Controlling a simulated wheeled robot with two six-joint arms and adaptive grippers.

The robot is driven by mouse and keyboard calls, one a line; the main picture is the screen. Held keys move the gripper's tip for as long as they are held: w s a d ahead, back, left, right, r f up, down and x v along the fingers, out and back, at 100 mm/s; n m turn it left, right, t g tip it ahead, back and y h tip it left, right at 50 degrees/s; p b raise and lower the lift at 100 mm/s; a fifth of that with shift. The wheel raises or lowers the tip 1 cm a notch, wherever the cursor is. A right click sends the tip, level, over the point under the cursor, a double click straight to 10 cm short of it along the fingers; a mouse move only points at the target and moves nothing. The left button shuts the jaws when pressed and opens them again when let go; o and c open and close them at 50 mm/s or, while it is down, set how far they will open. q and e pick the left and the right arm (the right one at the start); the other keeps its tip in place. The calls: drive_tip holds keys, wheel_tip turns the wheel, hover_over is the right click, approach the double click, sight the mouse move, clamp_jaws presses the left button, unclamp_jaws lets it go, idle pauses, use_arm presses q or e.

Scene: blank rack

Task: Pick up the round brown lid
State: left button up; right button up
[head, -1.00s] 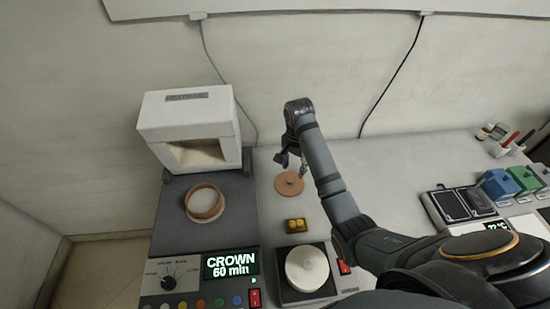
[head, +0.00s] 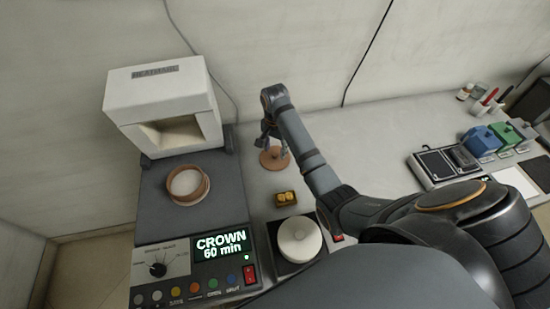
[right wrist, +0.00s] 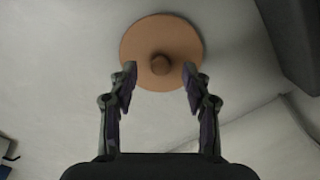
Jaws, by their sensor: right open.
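The round brown lid (head: 273,159) lies flat on the light worktop, right of the dark furnace base. In the right wrist view the lid (right wrist: 135,45) shows as a brown disc with a knob (right wrist: 160,64) at its centre. My right gripper (head: 272,146) is over the lid and points down at it. In the right wrist view the right gripper (right wrist: 159,76) is open, with one finger on each side of the knob and nothing between the fingers. I cannot tell how high the fingertips are above the lid. My left gripper is out of view.
A white furnace (head: 165,100) stands behind a brown ring dish (head: 187,186) on the dark base. A small golden block (head: 286,198) and a round white-topped device (head: 299,240) sit nearer than the lid. A scale (head: 440,166) and coloured boxes stand right.

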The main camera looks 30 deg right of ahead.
sight(275, 156)
wheel_tip(275, 156, down, 3)
drive_tip(key=shift+w+r, duration=0.1)
drive_tip(key=shift+r, duration=0.1)
clamp_jaws()
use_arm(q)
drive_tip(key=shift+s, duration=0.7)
use_arm(e)
drive_tip(key=shift+r, duration=0.1)
